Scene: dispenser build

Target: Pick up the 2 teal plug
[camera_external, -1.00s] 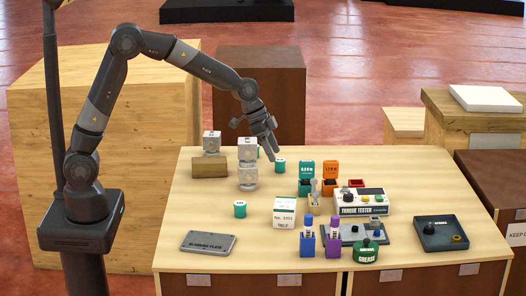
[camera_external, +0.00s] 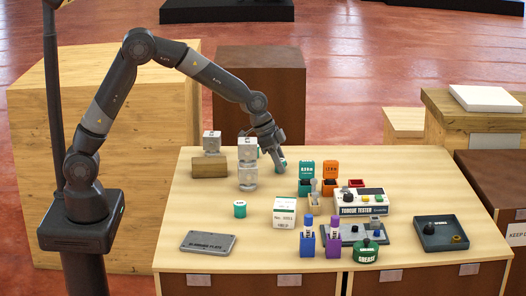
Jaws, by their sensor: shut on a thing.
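My gripper (camera_external: 280,163) points down over the table behind the middle, just right of the white stacked blocks. It is shut on a teal plug (camera_external: 281,169), which the fingers partly cover. The plug is at or very near the table top; I cannot tell if it is lifted. A second teal plug (camera_external: 240,209) with a white top stands on the table nearer the front, apart from the gripper. Any number on the plugs is too small to read.
White stacked blocks (camera_external: 248,172) stand close left of my gripper. Teal (camera_external: 306,172) and orange (camera_external: 330,171) labelled holders stand to its right, with a torque tester (camera_external: 361,203) beyond. A white box (camera_external: 284,213) stands in front.

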